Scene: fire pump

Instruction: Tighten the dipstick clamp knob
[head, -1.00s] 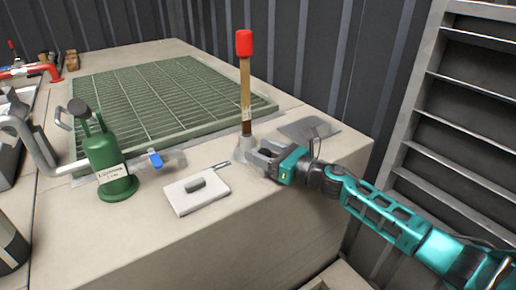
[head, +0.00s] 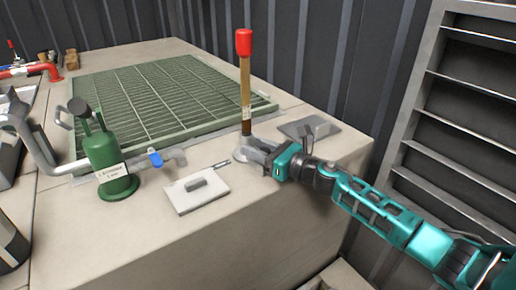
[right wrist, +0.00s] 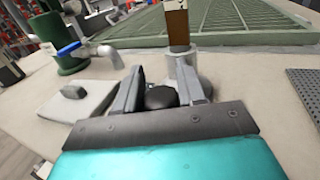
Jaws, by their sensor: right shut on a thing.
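The dipstick (head: 245,95) is a wooden stick with a red cap. It stands upright in a grey clamp socket (right wrist: 184,66) on the pale top. The dipstick's lower end also shows in the right wrist view (right wrist: 178,24). A round black clamp knob (right wrist: 161,97) sits in front of the socket, between the fingers of my right gripper (head: 258,153). My right gripper is shut on this knob, low beside the socket. In the head view the fingers hide the knob and part of the socket. My left gripper is not in view.
A white plate with a grey handle (head: 185,200) lies left of my gripper. A green can (head: 105,160) and a blue-handled valve (head: 155,157) stand farther left. A green grating (head: 170,95) lies behind. A grey plate (head: 325,133) lies at right, near the edge.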

